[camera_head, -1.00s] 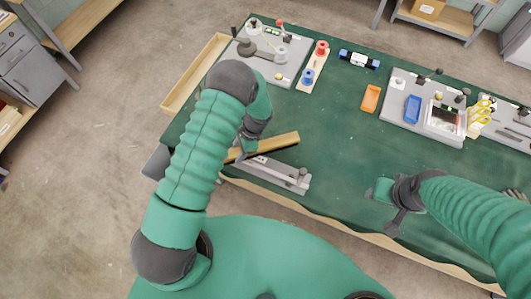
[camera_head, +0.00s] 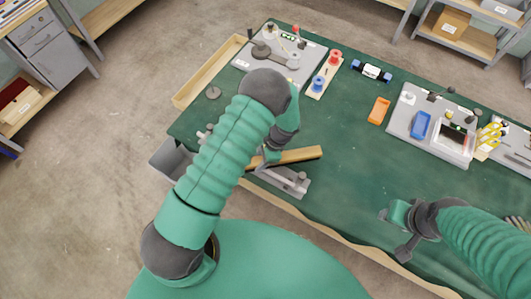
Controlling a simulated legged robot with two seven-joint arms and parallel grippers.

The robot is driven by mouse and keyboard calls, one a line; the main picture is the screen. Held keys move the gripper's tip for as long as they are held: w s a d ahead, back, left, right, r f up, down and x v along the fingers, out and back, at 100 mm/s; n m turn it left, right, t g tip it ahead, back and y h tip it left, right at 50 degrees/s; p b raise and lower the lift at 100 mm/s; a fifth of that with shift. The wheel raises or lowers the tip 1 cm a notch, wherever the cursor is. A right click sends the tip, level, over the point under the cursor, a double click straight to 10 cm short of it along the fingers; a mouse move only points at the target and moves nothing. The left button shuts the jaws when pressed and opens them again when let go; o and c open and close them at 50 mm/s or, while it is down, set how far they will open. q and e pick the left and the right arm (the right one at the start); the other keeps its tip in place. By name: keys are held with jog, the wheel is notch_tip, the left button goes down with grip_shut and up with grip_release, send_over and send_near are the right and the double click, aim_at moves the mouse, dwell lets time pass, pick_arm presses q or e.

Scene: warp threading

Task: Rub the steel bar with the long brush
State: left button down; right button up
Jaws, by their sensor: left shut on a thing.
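My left gripper (camera_head: 272,154) is shut on the long brush, over the near left edge of the table. The brush (camera_head: 302,155) has a long tan wooden back and slants slightly up to the right. The steel bar (camera_head: 283,180) is a grey metal piece with small knobs, lying along the near edge just below the brush in the picture. The brush covers part of it, and I cannot tell whether they touch. My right gripper (camera_head: 387,214) hangs over the near right part of the table, apart from both; its fingers are too small to read.
The green table (camera_head: 345,170) is clear right of the brush. Farther back are a grey fixture board (camera_head: 310,58), a spool stand (camera_head: 326,72) and an orange tray (camera_head: 379,110). A second board (camera_head: 400,121) with a blue tray (camera_head: 420,125) stands to the right.

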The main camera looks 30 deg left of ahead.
pick_arm(q)
jog(key=shift+d+r, duration=0.2)
jog(key=shift+r, duration=0.05)
jog(key=shift+r+p, duration=0.6)
jog(key=shift+r, duration=0.25)
jog(key=r+p, duration=0.1)
jog(key=r, duration=0.1)
jog(key=r+p, duration=0.1)
jog(key=shift+a+r+p, duration=0.25)
jog(key=shift+p, duration=0.1)
jog(key=shift+d+r+p, duration=0.1)
jog(key=shift+r+p, duration=0.45)
jog(key=shift+r, duration=0.2)
jog(key=shift+d+r, duration=0.15)
jog(key=shift+r, duration=0.25)
jog(key=shift+a+f, duration=0.1)
jog(key=shift+a, duration=0.1)
